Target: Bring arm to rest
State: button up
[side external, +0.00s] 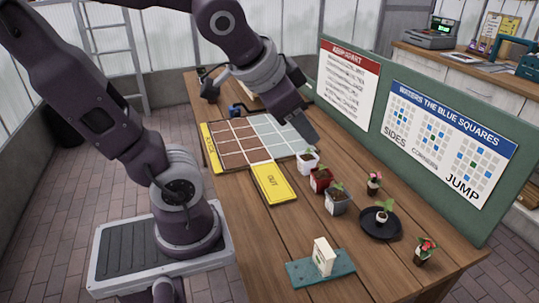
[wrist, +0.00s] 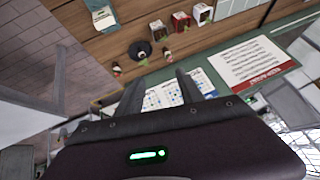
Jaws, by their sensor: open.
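My gripper (side external: 304,126) hangs in the air over the table (side external: 290,240), near the far edge of the tiled board (side external: 235,165). In the wrist view my gripper (wrist: 160,88) shows its dark fingers spread apart, with nothing seen between them. Small potted plants stand below and to the right of it in the side view: a white pot (side external: 308,161), a red pot (side external: 320,180) and a grey pot (side external: 337,203). The wrist view is tilted, with the table along its top.
A green sign board (side external: 378,135) stands along the table's back edge, close to my gripper. A black saucer (side external: 368,228) holds a white potted plant (side external: 383,212). Two more small plants (side external: 374,184) (side external: 425,251) stand nearby. A teal tray (side external: 337,273) bears a white box (side external: 323,257).

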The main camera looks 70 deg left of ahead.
jog(key=s+d+f+g+h, duration=0.1)
jog(key=s+d+f+h, duration=0.1)
jog(key=s+d, duration=0.3)
jog(key=s, duration=0.3)
jog(key=shift+d+n+g, duration=0.3)
jog(key=shift+n, duration=0.1)
